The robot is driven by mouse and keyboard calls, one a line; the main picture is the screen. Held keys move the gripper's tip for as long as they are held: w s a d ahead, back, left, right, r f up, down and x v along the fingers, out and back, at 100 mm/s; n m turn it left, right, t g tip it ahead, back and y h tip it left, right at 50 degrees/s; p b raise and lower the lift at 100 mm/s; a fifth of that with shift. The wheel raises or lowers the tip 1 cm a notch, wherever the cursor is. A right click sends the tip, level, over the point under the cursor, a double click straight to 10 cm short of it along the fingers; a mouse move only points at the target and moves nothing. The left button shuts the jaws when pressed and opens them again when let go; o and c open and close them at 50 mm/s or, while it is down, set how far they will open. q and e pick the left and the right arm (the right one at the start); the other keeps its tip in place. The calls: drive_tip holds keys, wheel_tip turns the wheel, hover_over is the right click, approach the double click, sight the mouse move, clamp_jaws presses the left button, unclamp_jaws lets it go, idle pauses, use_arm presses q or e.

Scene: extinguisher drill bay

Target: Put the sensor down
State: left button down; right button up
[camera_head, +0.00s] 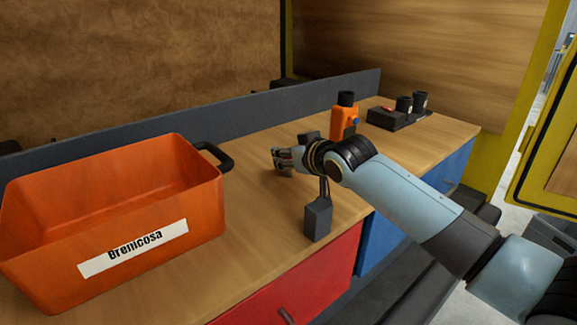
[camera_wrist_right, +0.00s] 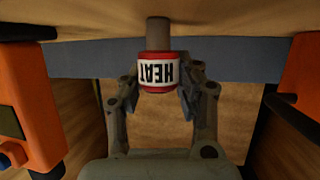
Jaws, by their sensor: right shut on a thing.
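The sensor (camera_wrist_right: 158,73) is a red cylinder with a white band reading "HEAT" upside down and a grey-brown stem. In the right wrist view it sits between the fingers of my right gripper (camera_wrist_right: 158,88), which is shut on it. In the head view my right gripper (camera_head: 280,160) is over the wooden worktop (camera_head: 262,207), to the right of the orange bin. I cannot make out the sensor in that view, nor tell whether it touches the worktop. My left gripper is not in view.
An orange device (camera_head: 344,122) with a dark top and a black holder (camera_head: 398,119) with dark cylinders stand farther back. A grey ledge (camera_head: 250,118) runs along the back.

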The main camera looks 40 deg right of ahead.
sight(346, 110)
clamp_jaws()
drive_tip(key=shift+r, duration=0.1)
drive_tip(key=shift+r, duration=0.2)
wheel_tip(346, 110, up, 4)
drive_tip(key=shift+f, duration=0.25)
drive_tip(key=s+d+r, duration=0.2)
drive_tip(key=s, duration=0.1)
drive_tip(key=s+d+r, duration=0.2)
drive_tip(key=d, duration=0.1)
drive_tip(key=s+d+r+p, duration=0.1)
drive_tip(key=s+d+r, duration=0.2)
drive_tip(key=shift+s, duration=0.35)
